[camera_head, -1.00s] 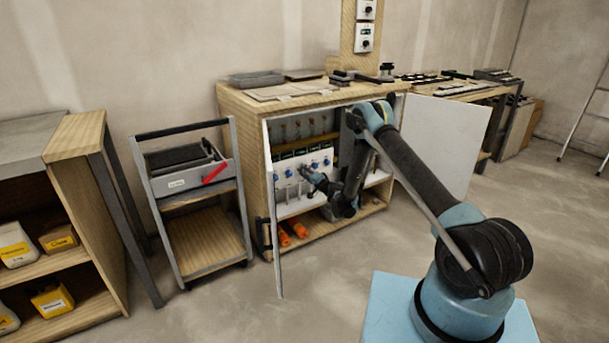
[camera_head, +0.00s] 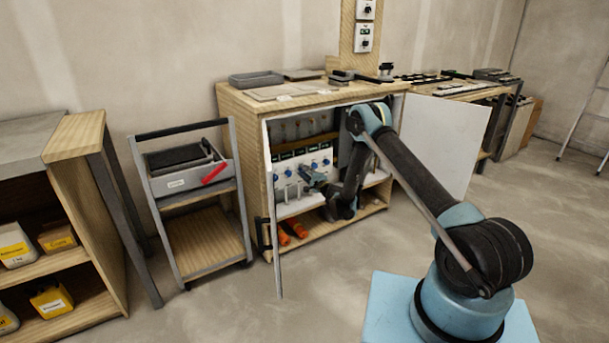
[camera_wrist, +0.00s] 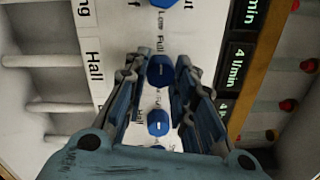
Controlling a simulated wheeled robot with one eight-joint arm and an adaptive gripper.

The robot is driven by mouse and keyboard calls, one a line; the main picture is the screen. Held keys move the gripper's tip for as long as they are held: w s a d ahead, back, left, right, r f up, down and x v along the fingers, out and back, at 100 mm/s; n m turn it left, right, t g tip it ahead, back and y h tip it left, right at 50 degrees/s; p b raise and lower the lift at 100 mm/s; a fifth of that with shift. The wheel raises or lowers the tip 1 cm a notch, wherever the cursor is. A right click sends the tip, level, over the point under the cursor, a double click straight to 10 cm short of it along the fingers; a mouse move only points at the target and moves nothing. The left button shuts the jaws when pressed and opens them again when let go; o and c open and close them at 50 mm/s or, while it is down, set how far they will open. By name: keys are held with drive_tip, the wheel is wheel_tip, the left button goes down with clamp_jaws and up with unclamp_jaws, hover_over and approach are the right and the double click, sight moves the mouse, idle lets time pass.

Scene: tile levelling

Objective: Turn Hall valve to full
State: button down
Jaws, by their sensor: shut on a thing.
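The Hall valve is a blue round knob (camera_wrist: 160,70) on a white panel, beside a label reading "Hall" in the wrist view. My gripper (camera_wrist: 160,66) has a finger on each side of this knob and is shut on it. The word "Full" is printed on the panel near the knob. I cannot read the knob's exact setting. In the head view my gripper (camera_head: 304,172) reaches into the open cabinet (camera_head: 238,104) at the row of blue knobs, and the held knob is hard to make out there.
Another blue knob (camera_wrist: 158,122) sits close below the held one, and one more is at the top edge. Displays reading "4 l/min" (camera_wrist: 234,67) are to the right. An open cabinet door (camera_head: 444,142) stands right of my arm. A trolley (camera_head: 207,245) stands left.

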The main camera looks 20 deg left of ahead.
drive_tip(key=shift+w+d+f, duration=0.1)
drive_tip(key=shift+w+d, duration=0.1)
drive_tip(key=shift+d, duration=0.05)
drive_tip(key=c, duration=1.3)
unclamp_jaws()
drive_tip(key=shift+f, duration=0.1)
drive_tip(key=shift+a, duration=0.1)
drive_tip(key=shift+s, duration=0.1)
